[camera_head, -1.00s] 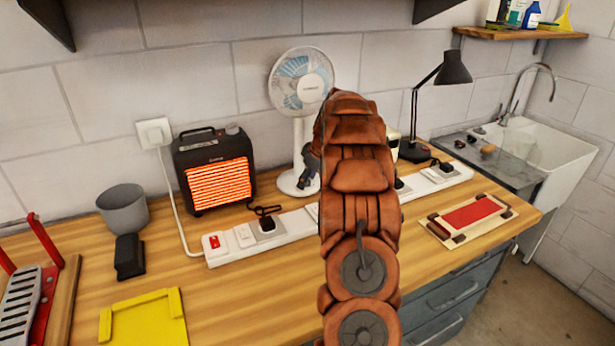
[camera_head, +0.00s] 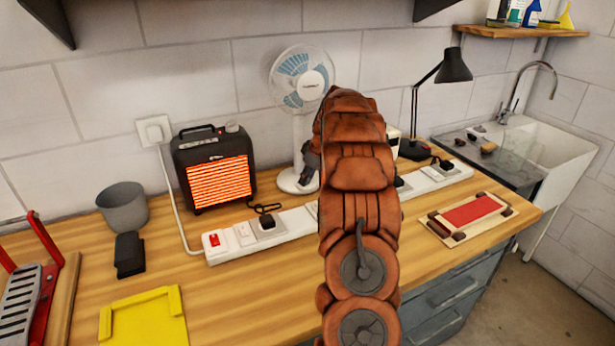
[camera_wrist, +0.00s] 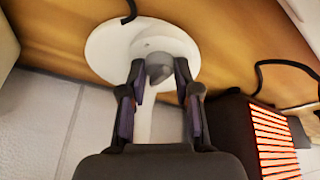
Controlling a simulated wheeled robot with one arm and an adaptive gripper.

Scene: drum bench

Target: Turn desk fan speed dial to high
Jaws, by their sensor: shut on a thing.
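The white desk fan (camera_head: 302,80) stands at the back of the wooden bench, its round base (camera_head: 287,181) flat on the top. In the wrist view the base (camera_wrist: 105,48) shows with a grey pointed dial (camera_wrist: 158,68) on it. My gripper (camera_wrist: 159,75) has one dark finger on each side of the dial and is shut on it. In the head view my gripper (camera_head: 309,164) is at the right of the fan's post, and my arm hides part of the base. The dial is hidden in the head view, and its speed marks cannot be read.
A glowing heater (camera_head: 215,168) stands left of the fan. A long white power strip (camera_head: 290,226) with plugs and cables runs in front of the fan. A black desk lamp (camera_head: 437,80) stands at the right. The bench front left of my arm is partly clear.

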